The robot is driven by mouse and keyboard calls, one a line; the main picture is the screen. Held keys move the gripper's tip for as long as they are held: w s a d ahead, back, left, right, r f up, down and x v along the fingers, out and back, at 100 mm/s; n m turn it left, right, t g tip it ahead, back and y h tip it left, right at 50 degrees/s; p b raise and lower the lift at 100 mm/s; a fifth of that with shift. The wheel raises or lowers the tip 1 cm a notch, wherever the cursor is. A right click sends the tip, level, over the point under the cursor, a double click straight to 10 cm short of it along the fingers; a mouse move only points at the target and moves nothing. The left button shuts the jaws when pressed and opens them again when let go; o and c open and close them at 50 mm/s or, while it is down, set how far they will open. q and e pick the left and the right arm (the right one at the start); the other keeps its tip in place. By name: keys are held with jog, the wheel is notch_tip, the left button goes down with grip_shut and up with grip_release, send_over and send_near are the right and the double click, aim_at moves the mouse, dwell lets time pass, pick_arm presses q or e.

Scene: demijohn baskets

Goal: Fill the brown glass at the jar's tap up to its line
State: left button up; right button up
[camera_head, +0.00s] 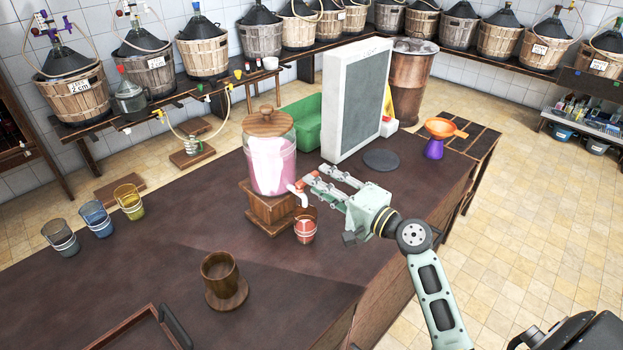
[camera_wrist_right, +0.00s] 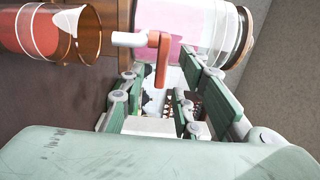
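The jar (camera_head: 270,160), with a wooden lid and pink liquid, stands on a wooden block (camera_head: 270,207). Its tap (camera_head: 301,198) has a white spout and a red handle (camera_wrist_right: 158,50). The brown glass (camera_head: 305,229) stands upright below the spout with reddish liquid inside. It also shows in the right wrist view (camera_wrist_right: 48,30), with white marking; I cannot tell the exact level against its line. My right gripper (camera_head: 316,184) is at the tap, fingers apart, with the red handle's end near or between the fingertips. Contact is unclear. My left gripper is out of view.
Grey (camera_head: 60,237), blue (camera_head: 96,217) and yellow (camera_head: 129,201) glasses stand at the table's left edge. A brown cup (camera_head: 219,272) sits on a round base in front.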

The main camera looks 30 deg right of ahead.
jog(key=v, duration=0.8)
dwell(0.8)
